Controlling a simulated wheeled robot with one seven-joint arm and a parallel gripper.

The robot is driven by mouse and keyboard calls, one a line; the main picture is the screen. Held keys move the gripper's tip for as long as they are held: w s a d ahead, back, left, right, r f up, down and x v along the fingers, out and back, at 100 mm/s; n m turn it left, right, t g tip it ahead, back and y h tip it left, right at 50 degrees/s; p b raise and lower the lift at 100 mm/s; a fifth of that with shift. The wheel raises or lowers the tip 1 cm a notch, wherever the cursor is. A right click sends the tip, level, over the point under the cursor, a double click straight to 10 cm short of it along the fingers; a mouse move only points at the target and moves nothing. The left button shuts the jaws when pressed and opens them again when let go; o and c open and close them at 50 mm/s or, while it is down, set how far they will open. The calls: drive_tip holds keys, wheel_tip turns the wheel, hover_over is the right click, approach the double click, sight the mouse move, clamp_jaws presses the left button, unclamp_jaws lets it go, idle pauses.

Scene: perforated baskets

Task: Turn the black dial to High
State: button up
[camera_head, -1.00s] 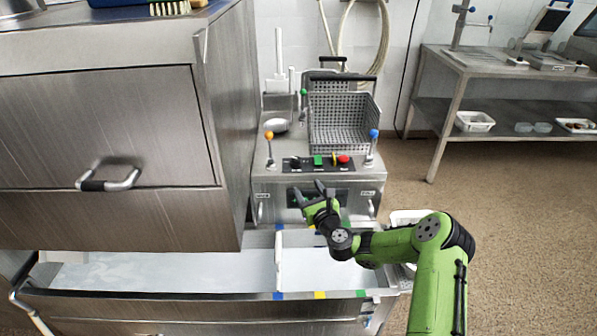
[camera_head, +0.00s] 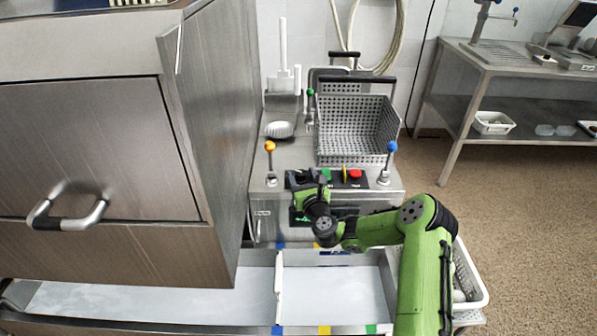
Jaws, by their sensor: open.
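The control panel (camera_head: 366,183) is a dark strip on the steel fryer's front top edge. The black dial is at its left end, where my gripper's dark fingers overlap it, so its shape and pointer cannot be made out. No High mark is readable. My gripper (camera_head: 309,182) is open, its fingers over the left end of the panel, at or just in front of the dial. I cannot tell whether they touch it.
A green button (camera_head: 327,174), a yellow switch (camera_head: 345,174) and a red button (camera_head: 355,174) sit close to the right. An orange-knobbed lever (camera_head: 270,147) and a blue-knobbed lever (camera_head: 391,147) flank the panel. A perforated basket (camera_head: 355,130) stands behind.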

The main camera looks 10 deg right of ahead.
drive_tip(key=shift+s+d+r, duration=0.1)
drive_tip(key=shift+s+r, duration=0.05)
drive_tip(key=shift+s, duration=0.3)
drive_tip(key=c, duration=1)
drive_tip(key=shift+a, duration=0.2)
drive_tip(key=shift+c, duration=0.2)
